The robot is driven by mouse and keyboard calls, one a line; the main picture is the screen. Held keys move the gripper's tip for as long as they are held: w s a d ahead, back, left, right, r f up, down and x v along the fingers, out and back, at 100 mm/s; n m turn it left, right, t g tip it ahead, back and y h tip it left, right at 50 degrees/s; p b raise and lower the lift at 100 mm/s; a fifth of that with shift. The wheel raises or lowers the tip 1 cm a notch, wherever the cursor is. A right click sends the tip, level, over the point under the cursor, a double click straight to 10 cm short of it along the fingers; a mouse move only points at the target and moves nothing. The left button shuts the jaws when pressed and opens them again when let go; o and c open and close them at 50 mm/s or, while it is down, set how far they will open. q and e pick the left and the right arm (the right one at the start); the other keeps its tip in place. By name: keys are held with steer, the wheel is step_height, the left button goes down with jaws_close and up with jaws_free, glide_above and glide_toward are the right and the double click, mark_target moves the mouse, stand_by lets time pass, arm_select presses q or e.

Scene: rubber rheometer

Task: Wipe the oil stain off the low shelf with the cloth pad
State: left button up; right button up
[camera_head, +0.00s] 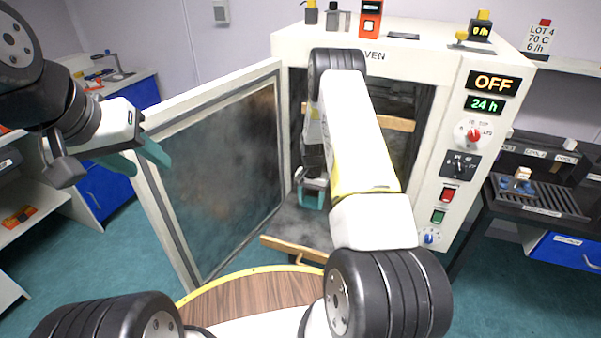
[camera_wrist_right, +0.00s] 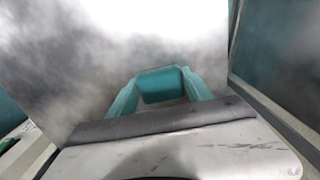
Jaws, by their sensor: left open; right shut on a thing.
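My right gripper (camera_head: 312,202) reaches into the open oven, low over the grey low shelf (camera_head: 283,222). In the right wrist view, its teal fingers (camera_wrist_right: 165,88) are shut on a teal block, taken to be the cloth pad (camera_wrist_right: 162,86). The grey, mottled shelf surface (camera_wrist_right: 70,70) lies beyond it; whether the pad touches it is not clear. Dark cloudy patches show on that surface, but I cannot single out the oil stain. My left gripper (camera_head: 138,160) is open and empty, left of the oven door.
The oven door (camera_head: 215,175) stands open on the left. A wooden bar (camera_head: 292,249) runs along the shelf's front, and another (camera_head: 400,124) sits higher inside. The control panel (camera_head: 465,160) is at the right. A black rack (camera_head: 545,195) stands further right.

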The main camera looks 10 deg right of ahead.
mark_target(311, 200)
steer(key=shift+w+d+r, duration=0.1)
steer(key=shift+w+r, duration=0.05)
steer(key=shift+r, duration=0.4)
steer(key=shift+w+d+r, duration=0.1)
steer(key=shift+w+r, duration=0.05)
steer(key=shift+r, duration=0.4)
steer(key=shift+s+a+r, duration=0.1)
steer(key=shift+r, duration=2.85)
